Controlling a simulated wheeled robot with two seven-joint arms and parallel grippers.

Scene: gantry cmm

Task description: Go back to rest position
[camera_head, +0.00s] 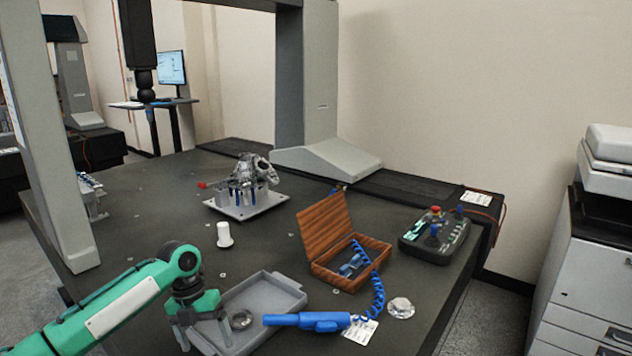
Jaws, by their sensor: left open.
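My left arm comes in from the lower left, green and dark grey. Its gripper (203,330) points down over the left part of a grey tray (282,291). The fingers are apart, with nothing visible between them. A dark round ring-like part (241,319) lies in the tray, just right of the gripper, apart from it as far as I can tell. The arm hides the tray's left side. My right gripper is not in view.
A blue handheld tool (312,321) with a coiled cord lies at the tray's right. Behind stand an open wooden box (330,268), a control box (435,236), a white cylinder (224,235) and a metal part on a plate (248,205). A gantry column (48,140) rises at left.

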